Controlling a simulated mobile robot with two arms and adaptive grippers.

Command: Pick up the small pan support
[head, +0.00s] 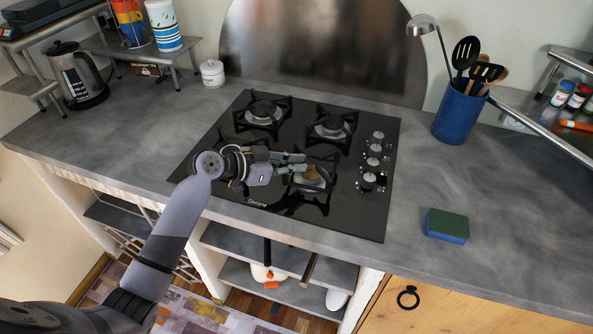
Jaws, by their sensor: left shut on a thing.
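The black gas hob (226,180) is set in the grey counter, with black pan supports over its burners. My left gripper (303,163) reaches in from the left over the front of the hob. Its fingers are shut on the small pan support (322,204) around the front right burner (313,177). The fingers hide part of the support, and I cannot tell whether it is raised off the hob. My arm and gripper hide much of the front left of the hob. My right gripper is not in view.
Hob knobs (372,162) line the right side. A blue utensil pot (458,117) stands at the back right, and a green and blue sponge (447,225) lies to the right. A kettle (78,75) and white jar (212,73) stand back left.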

